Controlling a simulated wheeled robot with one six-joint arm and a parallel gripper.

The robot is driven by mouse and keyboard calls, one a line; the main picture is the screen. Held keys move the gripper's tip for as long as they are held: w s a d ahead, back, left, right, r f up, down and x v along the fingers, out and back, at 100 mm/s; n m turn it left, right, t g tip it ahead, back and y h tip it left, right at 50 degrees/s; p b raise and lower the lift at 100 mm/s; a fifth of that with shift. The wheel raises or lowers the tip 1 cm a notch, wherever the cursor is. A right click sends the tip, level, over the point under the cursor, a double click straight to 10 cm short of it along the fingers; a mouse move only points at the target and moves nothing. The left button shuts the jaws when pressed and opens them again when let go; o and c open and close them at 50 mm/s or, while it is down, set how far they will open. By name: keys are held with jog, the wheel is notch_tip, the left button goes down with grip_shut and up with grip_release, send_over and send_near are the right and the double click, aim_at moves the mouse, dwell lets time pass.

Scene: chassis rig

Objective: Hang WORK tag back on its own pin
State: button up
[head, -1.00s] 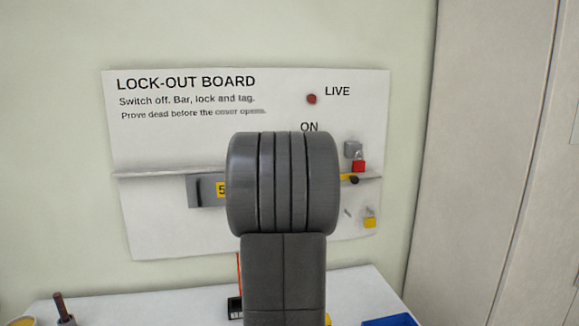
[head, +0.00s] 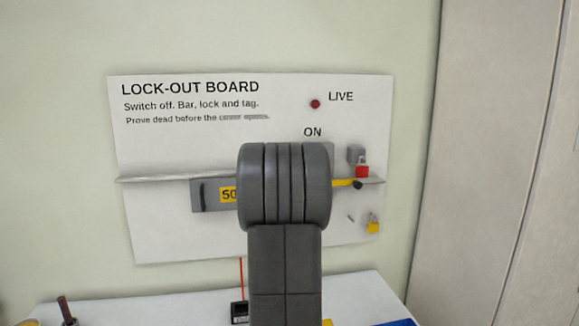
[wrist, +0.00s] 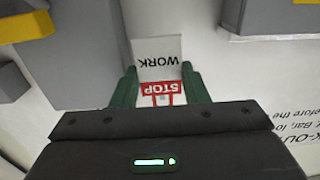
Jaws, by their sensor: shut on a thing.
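The WORK tag (wrist: 158,58) shows upside down in the wrist view, a white card with a red STOP band. My gripper (wrist: 160,90) is shut on it, one green finger at each side of the red band. In the head view my own arm hides the gripper and the tag. A small thin pin-like piece (head: 350,218) sticks out of the lock-out board (head: 165,235) at lower right; I cannot tell whether it is the tag's own pin.
A red padlock (head: 362,171) hangs at the board's right, by a yellow bar (head: 343,183). A yellow padlock (head: 373,227) hangs below. A shelf ledge (head: 150,178) crosses the board. A grey box (head: 207,196) with a yellow label sits below it. A dark red lamp (head: 315,104) is marked LIVE.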

jog(key=s+d+b, duration=0.1)
jog(key=s, duration=0.5)
jog(key=shift+s+d+r, duration=0.2)
jog(key=shift+s+r, duration=0.05)
jog(key=shift+s, duration=0.05)
dwell(1.4)
jog(key=shift+f, duration=0.1)
dwell(0.6)
